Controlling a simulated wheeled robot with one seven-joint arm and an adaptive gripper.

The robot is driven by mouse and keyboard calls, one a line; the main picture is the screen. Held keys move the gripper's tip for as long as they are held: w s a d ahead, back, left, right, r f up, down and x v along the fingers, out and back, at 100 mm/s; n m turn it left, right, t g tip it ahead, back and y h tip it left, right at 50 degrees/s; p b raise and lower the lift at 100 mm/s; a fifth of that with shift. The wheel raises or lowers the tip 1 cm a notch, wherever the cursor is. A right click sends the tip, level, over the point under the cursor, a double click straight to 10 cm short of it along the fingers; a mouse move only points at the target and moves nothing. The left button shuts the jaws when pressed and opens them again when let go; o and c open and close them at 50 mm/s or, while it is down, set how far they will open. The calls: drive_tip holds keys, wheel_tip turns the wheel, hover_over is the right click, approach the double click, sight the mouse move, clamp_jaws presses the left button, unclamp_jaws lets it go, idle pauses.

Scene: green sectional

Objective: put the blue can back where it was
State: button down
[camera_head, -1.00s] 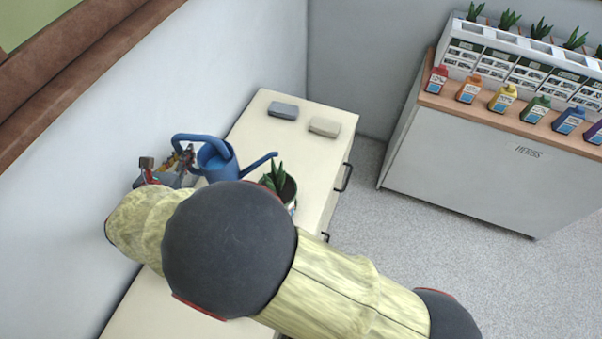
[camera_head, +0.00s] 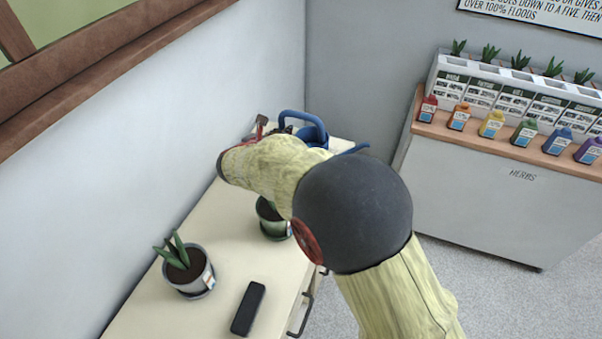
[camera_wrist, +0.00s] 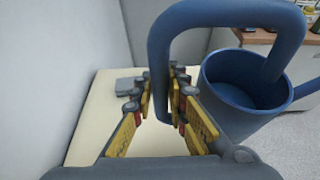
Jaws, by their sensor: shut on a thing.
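The blue can is a watering can (camera_head: 303,128) with a looped handle, at the far part of the cream counter in the head view. My arm hides much of its body. In the wrist view the can (camera_wrist: 245,95) fills the right side, its handle arching left and down between the fingers. My gripper (camera_wrist: 160,92) is shut on this handle. In the head view a part of my gripper (camera_head: 261,122) shows just left of the can. Whether the can's base touches the counter is hidden.
The cream counter (camera_head: 225,260) holds a near potted plant (camera_head: 187,268), another pot (camera_head: 272,222) partly behind my arm, and a black phone (camera_head: 247,308). A grey block (camera_wrist: 126,86) lies beyond the gripper. An herb cabinet (camera_head: 480,190) with coloured bottles stands right. A wall borders the left.

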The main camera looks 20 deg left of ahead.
wheel_tip(320, 180, down, 9)
drive_tip(key=b, duration=0.3)
drive_tip(key=shift+f, duration=0.1)
drive_tip(key=c, duration=1.8)
unclamp_jaws()
drive_tip(key=shift+o, duration=0.2)
drive_tip(key=d+p+v, duration=0.1)
drive_tip(key=p+v, duration=0.2)
drive_tip(key=v, duration=0.9)
drive_tip(key=shift+a, duration=0.45)
drive_tip(key=shift+r, duration=0.25)
